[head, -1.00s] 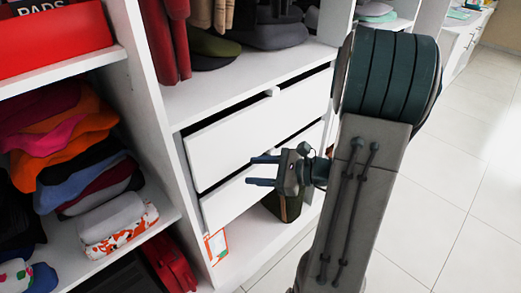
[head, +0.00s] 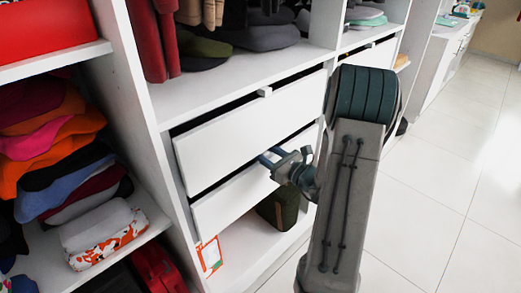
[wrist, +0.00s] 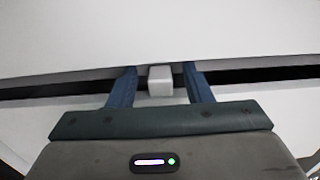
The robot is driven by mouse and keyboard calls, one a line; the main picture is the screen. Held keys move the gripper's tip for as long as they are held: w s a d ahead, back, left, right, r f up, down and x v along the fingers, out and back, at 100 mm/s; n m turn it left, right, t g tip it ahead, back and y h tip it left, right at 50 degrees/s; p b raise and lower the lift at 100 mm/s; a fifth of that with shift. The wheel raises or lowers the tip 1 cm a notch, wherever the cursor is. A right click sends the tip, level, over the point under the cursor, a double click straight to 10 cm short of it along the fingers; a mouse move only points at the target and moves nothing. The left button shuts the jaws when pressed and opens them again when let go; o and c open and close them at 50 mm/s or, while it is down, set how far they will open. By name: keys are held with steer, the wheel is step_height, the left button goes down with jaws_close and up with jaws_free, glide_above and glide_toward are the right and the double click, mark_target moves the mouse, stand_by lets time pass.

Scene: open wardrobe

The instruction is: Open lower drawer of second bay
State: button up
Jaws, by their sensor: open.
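The lower drawer (head: 232,203) of the second bay is a plain white front below the white upper drawer (head: 245,135). A dark gap runs along its top edge. My gripper (head: 269,156) is at this top edge, open, with its blue fingers toward the drawer. In the wrist view, the small white block handle (wrist: 160,82) sits between the two open fingers, closer to the left one, with small gaps showing on both sides. My gripper and wrist hide this handle in the head view.
An olive-green box (head: 279,208) stands under the lower drawer. A white divider panel (head: 150,130) separates this bay from the left one with folded clothes (head: 60,150). Clear tiled floor (head: 425,190) lies to the right.

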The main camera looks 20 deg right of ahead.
steer(key=shift+x, duration=1.85)
